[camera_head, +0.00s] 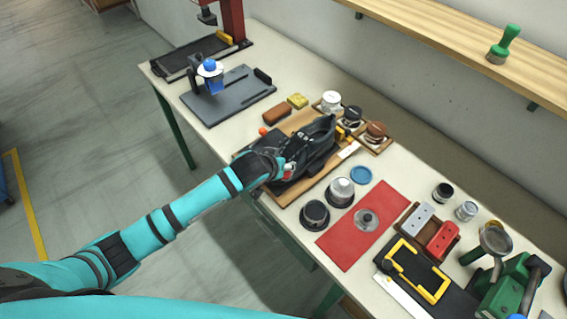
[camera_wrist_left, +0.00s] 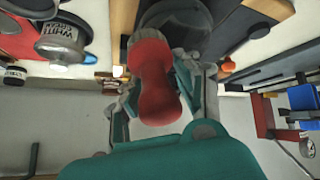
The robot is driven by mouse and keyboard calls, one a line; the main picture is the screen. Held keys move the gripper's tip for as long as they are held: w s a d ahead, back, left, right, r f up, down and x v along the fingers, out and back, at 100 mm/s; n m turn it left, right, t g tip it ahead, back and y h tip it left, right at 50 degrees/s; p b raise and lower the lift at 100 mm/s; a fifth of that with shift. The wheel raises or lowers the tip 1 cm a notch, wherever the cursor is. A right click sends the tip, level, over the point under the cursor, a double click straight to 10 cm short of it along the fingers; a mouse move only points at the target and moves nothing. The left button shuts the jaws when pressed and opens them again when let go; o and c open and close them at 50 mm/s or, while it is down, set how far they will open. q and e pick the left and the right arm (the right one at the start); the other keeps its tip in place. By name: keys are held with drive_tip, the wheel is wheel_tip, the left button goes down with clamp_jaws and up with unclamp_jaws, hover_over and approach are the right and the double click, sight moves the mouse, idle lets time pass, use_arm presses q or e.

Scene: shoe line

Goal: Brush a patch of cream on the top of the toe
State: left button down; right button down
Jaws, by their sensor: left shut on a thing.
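The black shoe (camera_head: 318,143) sits on a wooden board (camera_head: 312,188) on the table, partly covered by my left gripper. My left gripper (camera_head: 287,172) is at the near end of the shoe. In the left wrist view, this gripper (camera_wrist_left: 160,92) is shut on a brush with a red handle (camera_wrist_left: 155,85). The brush's head points away from my palm, toward a dark rounded shape at the top that may be the shoe's toe. I cannot tell whether the bristles touch the shoe. No cream patch can be made out on it. My right gripper is not in view.
Several cream jars (camera_head: 331,98) stand behind the shoe. A silver-topped tin (camera_head: 341,188), a dark tin (camera_head: 315,213) and a blue lid (camera_head: 361,175) lie to its right, before a red mat (camera_head: 345,248). A brown block (camera_head: 277,115) and yellow sponge (camera_head: 298,100) lie behind left.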

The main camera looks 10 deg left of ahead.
use_arm(q)
drive_tip(key=shift+w+a, duration=0.8)
drive_tip(key=shift+a, duration=0.3)
drive_tip(key=shift+w+a, duration=0.8)
drive_tip(key=shift+a, duration=0.25)
drive_tip(key=shift+w+a, duration=1)
drive_tip(key=shift+a, duration=0.2)
drive_tip(key=shift+r, duration=0.1)
drive_tip(key=shift+s+a+r+p, duration=0.25)
drive_tip(key=shift+s+r+p, duration=0.15)
drive_tip(key=shift+r, duration=0.5)
drive_tip(key=shift+s+a+r+p, duration=0.25)
drive_tip(key=shift+r+p, duration=0.25)
drive_tip(key=shift+r, duration=0.35)
drive_tip(key=shift+s+a+r+p, duration=0.2)
drive_tip(key=shift+s+r+p, duration=0.2)
drive_tip(key=shift+r, duration=0.5)
drive_tip(key=shift+r, duration=0.1)
drive_tip(key=shift+s+a+r, duration=0.2)
drive_tip(key=shift+s+r, duration=0.05)
drive_tip(key=shift+r, duration=0.4)
drive_tip(key=shift+s+a+r, duration=0.2)
drive_tip(key=shift+r, duration=0.45)
